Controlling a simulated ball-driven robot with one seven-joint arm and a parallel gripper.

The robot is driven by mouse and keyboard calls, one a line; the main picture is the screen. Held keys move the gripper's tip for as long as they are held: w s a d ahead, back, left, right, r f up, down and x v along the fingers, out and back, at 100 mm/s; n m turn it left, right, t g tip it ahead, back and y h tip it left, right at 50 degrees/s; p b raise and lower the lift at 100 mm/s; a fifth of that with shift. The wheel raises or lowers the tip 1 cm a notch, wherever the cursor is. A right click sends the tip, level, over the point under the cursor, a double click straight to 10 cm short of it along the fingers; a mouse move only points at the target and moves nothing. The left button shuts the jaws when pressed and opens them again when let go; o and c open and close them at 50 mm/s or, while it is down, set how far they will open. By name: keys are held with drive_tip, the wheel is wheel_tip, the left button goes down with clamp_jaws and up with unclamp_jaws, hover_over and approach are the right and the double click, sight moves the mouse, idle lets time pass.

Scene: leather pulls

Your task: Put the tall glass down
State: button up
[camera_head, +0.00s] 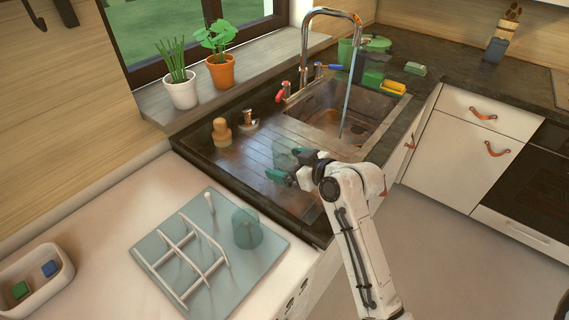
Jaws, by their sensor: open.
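A clear, tinted glass (285,153) stands upright on the ribbed drainboard left of the sink basin. My gripper (291,166) is open beside it, its green fingertips low over the drainboard. The fingertips overlap the glass's near side in the picture. I cannot tell whether they touch it. A second clear glass (246,229) stands on the pale blue drying mat (262,268) on the white counter, to the right of a white rack. I cannot tell from this view which glass is taller.
The white rack (187,250) has upright pegs. Water runs from the faucet (331,13) into the sink basin (352,118). A wooden-handled brush (221,132) stands behind the drainboard. Potted plants (220,72) line the sill. A white tray (37,279) holds small blocks.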

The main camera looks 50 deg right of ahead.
drive_tip(key=b+v, duration=0.1)
drive_tip(key=v, duration=0.8)
drive_tip(key=shift+s+d+r, duration=0.15)
drive_tip(key=shift+s+d, duration=0.05)
